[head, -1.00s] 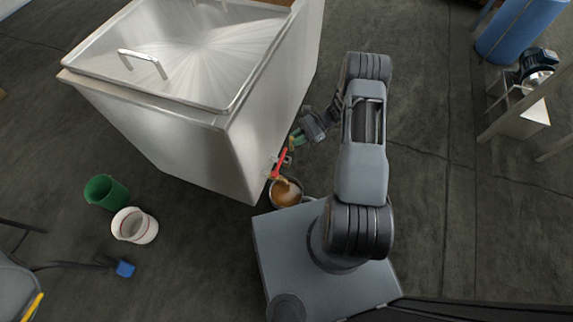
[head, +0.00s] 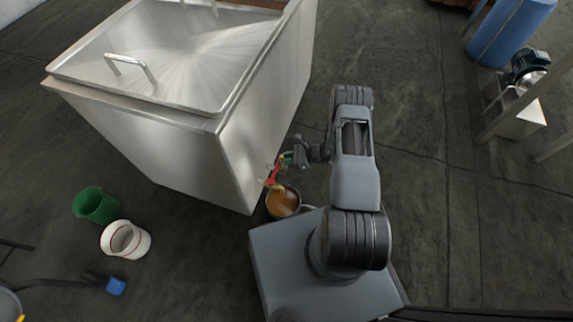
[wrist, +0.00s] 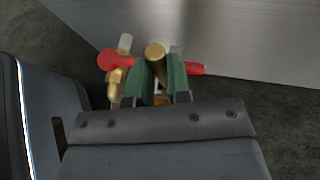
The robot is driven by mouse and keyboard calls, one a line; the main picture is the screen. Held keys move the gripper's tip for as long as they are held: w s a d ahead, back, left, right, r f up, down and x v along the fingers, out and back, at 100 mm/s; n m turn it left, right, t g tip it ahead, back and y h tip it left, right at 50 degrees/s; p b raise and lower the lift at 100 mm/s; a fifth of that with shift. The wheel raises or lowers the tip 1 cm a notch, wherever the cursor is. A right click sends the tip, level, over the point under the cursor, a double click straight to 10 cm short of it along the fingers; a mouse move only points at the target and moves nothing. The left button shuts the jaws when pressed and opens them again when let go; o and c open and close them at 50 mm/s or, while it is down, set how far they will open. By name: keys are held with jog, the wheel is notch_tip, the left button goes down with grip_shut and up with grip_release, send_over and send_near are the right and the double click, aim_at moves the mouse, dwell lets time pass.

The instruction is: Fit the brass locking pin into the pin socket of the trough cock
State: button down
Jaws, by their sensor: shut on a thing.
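The trough cock has a red handle (head: 273,174) and sticks out low from the side of the steel trough (head: 190,150). In the wrist view its red handle (wrist: 110,60) and brass body (wrist: 113,88) show beyond my fingers. My gripper (wrist: 160,82) has green fingers and is shut on the brass locking pin (wrist: 155,50), whose round brass end shows between them. In the head view my gripper (head: 287,158) is right beside the cock. The pin socket cannot be made out, and I cannot tell whether the pin touches the cock.
A pot of brown liquid (head: 283,202) stands on the floor below the cock. A green bucket (head: 97,205) and a white bucket (head: 126,239) stand left. A blue drum (head: 508,32) is at the far right.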

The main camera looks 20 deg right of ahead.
jog(key=shift+f+b, duration=0.65)
jog(key=shift+f, duration=1.05)
jog(key=shift+f, duration=0.2)
jog(key=c, duration=1.1)
grip_release()
jog(key=shift+r, duration=0.1)
